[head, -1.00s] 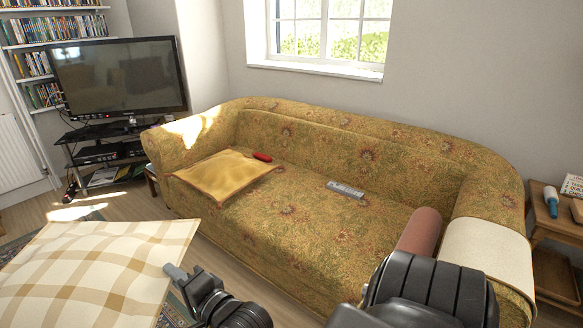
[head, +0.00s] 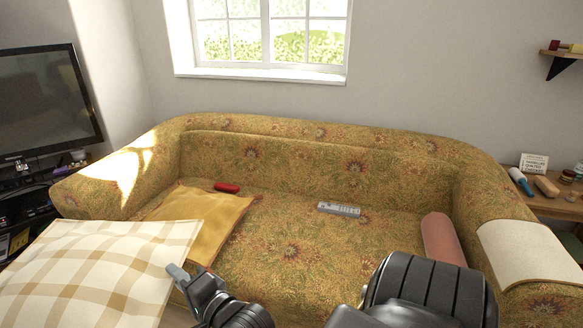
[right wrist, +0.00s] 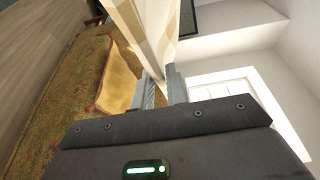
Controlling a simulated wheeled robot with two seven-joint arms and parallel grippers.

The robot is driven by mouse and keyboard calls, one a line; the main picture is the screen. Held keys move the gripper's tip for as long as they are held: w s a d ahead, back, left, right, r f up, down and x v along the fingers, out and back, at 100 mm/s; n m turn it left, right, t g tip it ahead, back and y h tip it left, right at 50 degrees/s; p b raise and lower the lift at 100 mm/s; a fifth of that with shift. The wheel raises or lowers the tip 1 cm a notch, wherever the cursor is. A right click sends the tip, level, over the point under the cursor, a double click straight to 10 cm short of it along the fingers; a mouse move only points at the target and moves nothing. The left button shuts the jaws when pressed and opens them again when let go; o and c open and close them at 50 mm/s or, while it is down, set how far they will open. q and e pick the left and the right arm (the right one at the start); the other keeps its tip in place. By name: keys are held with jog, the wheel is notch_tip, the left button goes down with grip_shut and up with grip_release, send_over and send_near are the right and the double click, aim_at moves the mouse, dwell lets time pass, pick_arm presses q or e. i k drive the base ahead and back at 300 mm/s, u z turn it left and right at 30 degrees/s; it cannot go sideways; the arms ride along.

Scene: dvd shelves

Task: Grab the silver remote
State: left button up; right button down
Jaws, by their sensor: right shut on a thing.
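The silver remote (head: 339,209) lies on the sofa seat near the backrest, right of centre in the head view. I cannot make out the remote in the wrist view. My left gripper is not in view.
The patterned sofa (head: 290,255) also holds a red object (head: 227,187), a yellow cushion (head: 205,220) and a pinkish roll (head: 443,238). A television (head: 45,100) stands left. A wooden side table (head: 555,205) stands right. The seat around the remote is clear.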

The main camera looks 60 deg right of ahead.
aim_at(339, 210)
jog(key=z, duration=0.75)
jog(key=i, duration=1)
jog(key=z, duration=1.4)
jog(key=i, duration=0.35)
jog(key=z, duration=0.35)
